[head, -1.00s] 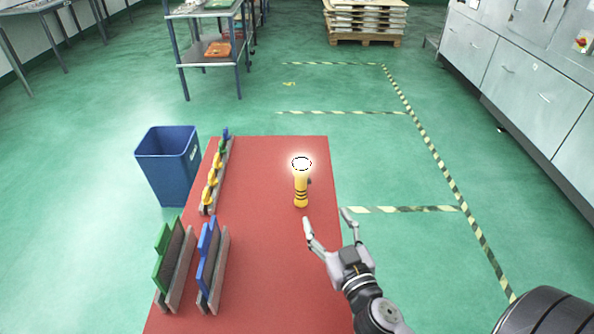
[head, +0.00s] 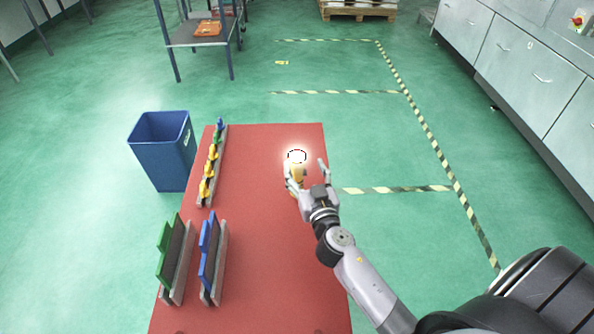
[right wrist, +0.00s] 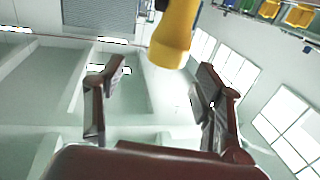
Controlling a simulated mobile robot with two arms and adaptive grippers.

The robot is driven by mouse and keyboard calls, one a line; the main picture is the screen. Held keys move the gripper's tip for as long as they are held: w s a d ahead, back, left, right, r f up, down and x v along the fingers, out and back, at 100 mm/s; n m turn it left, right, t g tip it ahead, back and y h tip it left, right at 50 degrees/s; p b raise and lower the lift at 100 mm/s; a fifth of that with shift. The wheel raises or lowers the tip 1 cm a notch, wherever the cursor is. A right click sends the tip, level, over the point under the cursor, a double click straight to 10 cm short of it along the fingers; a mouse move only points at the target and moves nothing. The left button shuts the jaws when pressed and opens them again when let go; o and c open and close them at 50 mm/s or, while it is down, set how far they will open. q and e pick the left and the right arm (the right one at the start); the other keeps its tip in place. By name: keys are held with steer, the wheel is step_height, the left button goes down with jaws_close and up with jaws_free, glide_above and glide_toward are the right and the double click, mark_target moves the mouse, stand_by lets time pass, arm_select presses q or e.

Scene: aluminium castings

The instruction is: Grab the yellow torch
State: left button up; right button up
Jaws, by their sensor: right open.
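The yellow torch (head: 297,173) stands on the red table (head: 262,240) with its lit, glowing head upward. My right gripper (head: 306,165) is open at the torch, its fingers on either side and partly hiding the torch's body. In the right wrist view the torch (right wrist: 175,38) comes in from the top, nearer the right-hand finger of the open right gripper (right wrist: 161,70). I cannot tell whether a finger touches it. My left gripper is not in view.
A rack with yellow, green and blue pieces (head: 212,165) stands along the table's left edge. A green panel (head: 170,255) and a blue panel (head: 209,255) stand upright nearer me. A blue bin (head: 163,150) is on the floor to the left. The table's middle is clear.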

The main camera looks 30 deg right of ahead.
mark_target(299, 164)
steer(key=shift+a+f+p+x, duration=0.1)
steer(key=shift+p+x, duration=0.15)
steer(key=shift+x, duration=0.65)
steer(key=shift+a+f+p+x, duration=0.15)
steer(key=shift+p+x, duration=0.1)
steer(key=shift+x, duration=0.65)
steer(key=shift+a+f+p+x, duration=0.1)
steer(key=shift+p+x, duration=0.15)
steer(key=shift+x, duration=0.65)
jaws_close()
steer(key=shift+r, duration=0.1)
